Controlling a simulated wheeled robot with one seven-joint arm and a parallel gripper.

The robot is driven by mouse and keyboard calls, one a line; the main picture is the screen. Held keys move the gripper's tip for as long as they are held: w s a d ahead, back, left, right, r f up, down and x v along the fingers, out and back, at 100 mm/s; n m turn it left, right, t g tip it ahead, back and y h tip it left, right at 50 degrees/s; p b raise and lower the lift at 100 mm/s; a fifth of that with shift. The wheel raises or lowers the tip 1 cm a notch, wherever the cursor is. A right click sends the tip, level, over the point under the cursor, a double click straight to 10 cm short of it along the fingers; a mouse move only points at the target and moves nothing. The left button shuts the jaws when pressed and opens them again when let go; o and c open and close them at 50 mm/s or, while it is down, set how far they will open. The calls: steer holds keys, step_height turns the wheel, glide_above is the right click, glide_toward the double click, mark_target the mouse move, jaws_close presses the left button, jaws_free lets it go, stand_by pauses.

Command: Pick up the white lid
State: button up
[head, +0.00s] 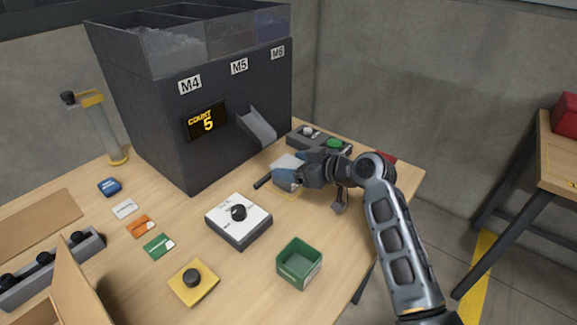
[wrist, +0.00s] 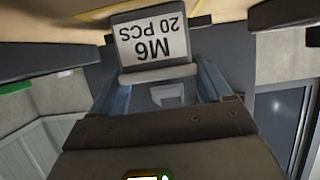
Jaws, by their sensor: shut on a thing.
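My gripper (head: 287,176) is at the back right of the table, in front of the dark machine. In the wrist view its two blue fingers (wrist: 160,74) are shut on a pale piece, which looks like the white lid (wrist: 153,43). Its face is printed "M6 20 PCS", upside down in this view. In the head view the white lid (head: 288,161) shows only partly, behind the fingers. I cannot tell whether it touches anything below.
The dark machine (head: 180,120) with a chute (head: 257,128) stands behind. A button box (head: 318,139) is just beyond my gripper. A white box with a black knob (head: 238,220) and a green bin (head: 299,262) stand nearer. Bare table lies between them.

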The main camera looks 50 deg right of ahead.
steer(key=shift+c, duration=1.2)
steer(key=shift+r, duration=0.1)
